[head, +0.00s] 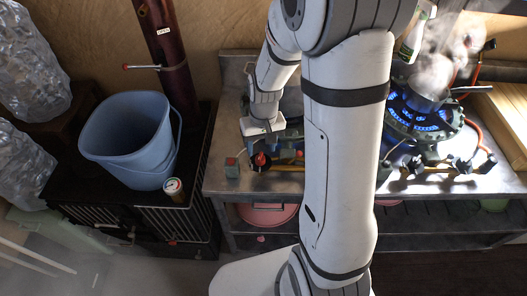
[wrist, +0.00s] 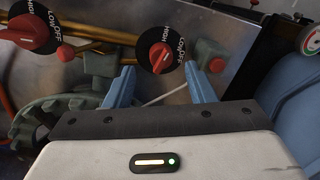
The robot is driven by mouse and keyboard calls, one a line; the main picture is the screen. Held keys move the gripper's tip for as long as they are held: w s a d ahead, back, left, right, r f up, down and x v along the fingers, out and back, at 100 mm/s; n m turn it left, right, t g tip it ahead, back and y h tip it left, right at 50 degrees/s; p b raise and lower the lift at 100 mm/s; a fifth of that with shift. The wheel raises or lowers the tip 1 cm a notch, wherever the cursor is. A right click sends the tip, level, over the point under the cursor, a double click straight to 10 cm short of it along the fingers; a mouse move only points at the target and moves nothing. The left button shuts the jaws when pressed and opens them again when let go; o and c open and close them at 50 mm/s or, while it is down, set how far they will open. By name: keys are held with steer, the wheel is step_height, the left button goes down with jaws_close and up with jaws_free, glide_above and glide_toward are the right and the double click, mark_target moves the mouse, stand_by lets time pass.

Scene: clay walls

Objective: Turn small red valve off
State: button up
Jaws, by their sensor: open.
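A small red valve knob (wrist: 160,57) sits on a black dial marked HIGH, LOW and OFF, in the middle of the wrist view. In the head view the red knob (head: 260,160) shows at the front edge of the metal bench. My gripper (wrist: 161,87) is open, its two blue fingers apart on either side below the knob and holding nothing. In the head view my gripper (head: 263,137) is just above the knob. I cannot tell whether a finger touches it. A second, larger-looking red knob (wrist: 28,32) on a similar dial is at the upper left of the wrist view.
A burner (head: 425,115) with blue flames and a steaming pot stands on the right of the metal bench (head: 220,185). A red-topped green box (head: 231,170) is left of the knob. A blue bucket (head: 130,140) and a gauge (head: 173,186) stand further left.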

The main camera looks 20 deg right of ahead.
mark_target(261, 156)
steer(key=shift+a+f, duration=0.1)
steer(key=shift+f, duration=2.1)
steer(key=shift+c, duration=0.3)
steer(key=c, duration=0.9)
